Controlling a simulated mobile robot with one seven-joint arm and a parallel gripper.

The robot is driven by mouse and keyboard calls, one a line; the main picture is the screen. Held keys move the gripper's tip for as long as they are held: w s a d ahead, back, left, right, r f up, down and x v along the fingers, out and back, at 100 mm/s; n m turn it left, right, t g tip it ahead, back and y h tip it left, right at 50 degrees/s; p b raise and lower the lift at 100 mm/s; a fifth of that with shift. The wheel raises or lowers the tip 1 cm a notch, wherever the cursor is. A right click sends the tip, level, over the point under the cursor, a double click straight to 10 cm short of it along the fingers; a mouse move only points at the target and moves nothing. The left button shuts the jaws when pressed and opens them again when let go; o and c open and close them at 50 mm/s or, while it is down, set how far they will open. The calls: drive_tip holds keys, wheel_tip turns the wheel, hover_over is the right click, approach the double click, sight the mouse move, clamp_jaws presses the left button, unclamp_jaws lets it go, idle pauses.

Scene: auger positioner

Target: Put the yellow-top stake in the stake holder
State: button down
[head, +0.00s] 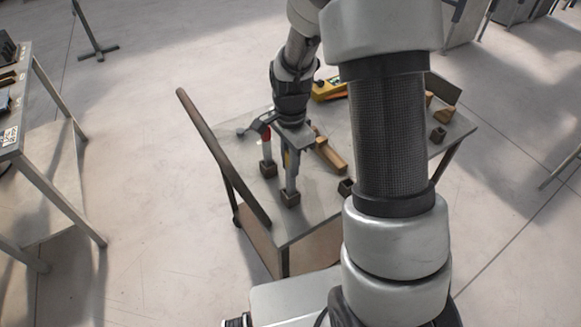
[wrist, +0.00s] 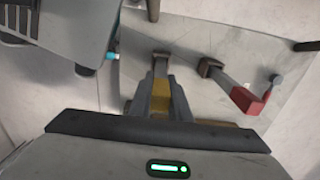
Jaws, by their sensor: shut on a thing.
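My gripper (head: 288,148) points down over the cart and is shut on the yellow-top stake (head: 291,172). The stake's yellow top (wrist: 160,97) shows between my fingers in the wrist view. The stake is about upright, and its lower end meets a small dark brown block, a stake holder (head: 290,199); it also shows in the wrist view (wrist: 161,52). I cannot tell how deep the stake sits in it. A red-top stake (head: 266,147) stands in another dark block (head: 268,169) to the left; its red top (wrist: 248,101) is at the right in the wrist view.
The grey cart top (head: 312,208) has a raised brown rail (head: 222,155) at its left. A wooden piece (head: 331,156) lies right of my gripper. A yellow tool (head: 328,90) lies behind. Another dark block (head: 437,135) stands at right. My arm hides part of the cart.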

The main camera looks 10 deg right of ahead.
drive_tip(key=shift+f, duration=0.65)
drive_tip(key=shift+f, duration=0.15)
drive_tip(key=c, duration=1.6)
unclamp_jaws()
drive_tip(key=shift+c, duration=0.2)
